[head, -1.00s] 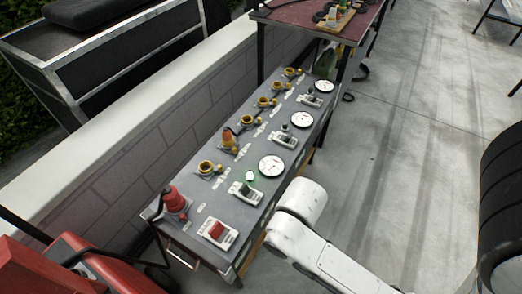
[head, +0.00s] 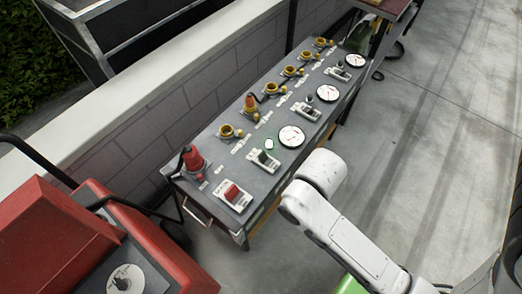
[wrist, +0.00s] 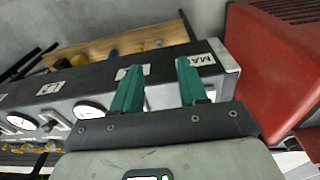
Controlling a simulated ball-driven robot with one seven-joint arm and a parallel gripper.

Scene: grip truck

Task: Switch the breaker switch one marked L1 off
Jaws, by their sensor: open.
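The grey breaker panel (head: 225,170) has a row of switches along its sloped top. A red switch (head: 233,195) is at the near end, and three dark-levered switches run away from it, the nearest dark one (head: 263,160) beside a round gauge (head: 291,136). I cannot read L1 or lever positions in the head view. In the wrist view, white labels lie on the panel's front face; one starts "MA" (wrist: 202,60), and a finger partly covers another. My gripper (wrist: 158,66) is open and empty, its teal fingers over the panel's front edge.
A red machine (head: 75,235) stands close to the panel's near end. Yellow sockets (head: 227,131) and red and orange plugs (head: 193,159) stick up along the panel's back. A low block wall (head: 180,115) runs behind. The concrete floor (head: 440,130) at right is clear.

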